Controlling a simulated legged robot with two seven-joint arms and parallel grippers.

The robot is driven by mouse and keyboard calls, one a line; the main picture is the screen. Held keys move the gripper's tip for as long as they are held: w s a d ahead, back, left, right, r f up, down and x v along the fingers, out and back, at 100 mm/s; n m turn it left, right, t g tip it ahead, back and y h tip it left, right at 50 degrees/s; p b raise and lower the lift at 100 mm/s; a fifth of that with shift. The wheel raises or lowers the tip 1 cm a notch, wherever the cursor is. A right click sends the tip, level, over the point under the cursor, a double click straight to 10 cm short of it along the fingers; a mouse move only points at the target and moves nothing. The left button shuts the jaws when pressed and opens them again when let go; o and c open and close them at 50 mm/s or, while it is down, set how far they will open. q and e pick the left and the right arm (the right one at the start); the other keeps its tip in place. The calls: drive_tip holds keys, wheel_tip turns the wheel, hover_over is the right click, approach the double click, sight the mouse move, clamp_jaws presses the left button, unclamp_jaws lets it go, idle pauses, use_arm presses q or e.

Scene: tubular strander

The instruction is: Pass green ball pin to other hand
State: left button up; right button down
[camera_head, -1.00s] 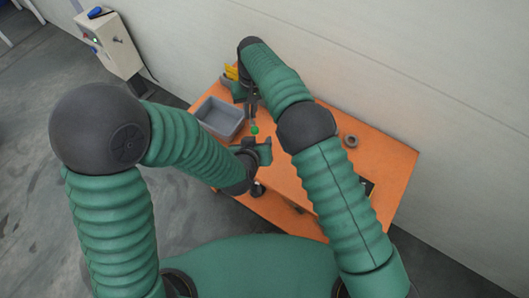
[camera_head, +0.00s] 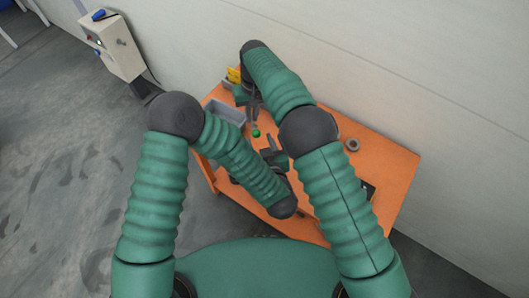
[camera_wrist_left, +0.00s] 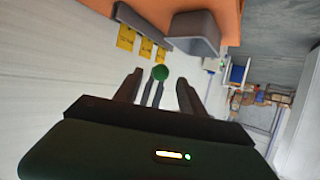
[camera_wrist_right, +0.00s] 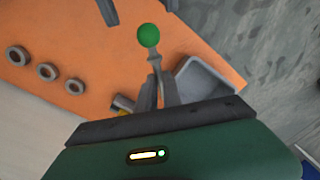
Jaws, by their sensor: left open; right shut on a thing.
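The green ball pin (camera_head: 256,132) is held above the orange table with its ball end away from my right gripper (camera_head: 254,108). In the right wrist view my right gripper (camera_wrist_right: 157,84) is shut on the grey stem of the pin, and the green ball (camera_wrist_right: 149,35) stands free. My left gripper (camera_head: 270,147) is open and empty just below the ball. In the left wrist view the ball (camera_wrist_left: 160,73) shows between the two spread fingers of my left gripper (camera_wrist_left: 157,92). Whether the ball lies between them in depth I cannot tell.
The orange table (camera_head: 385,160) stands along a pale wall. A grey bin (camera_head: 226,110) sits on its left part, near yellow labels (camera_head: 234,75). A grey ring (camera_head: 352,145) lies on the right; several rings (camera_wrist_right: 47,71) show in the right wrist view. A control box (camera_head: 112,45) stands beyond.

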sight(257, 136)
use_arm(q)
drive_tip(key=x, duration=0.3)
drive_tip(key=shift+w+a, duration=0.1)
drive_tip(key=shift+w, duration=0.1)
clamp_jaws()
use_arm(e)
drive_tip(key=c, duration=1.4)
unclamp_jaws()
drive_tip(key=shift+c, duration=0.2)
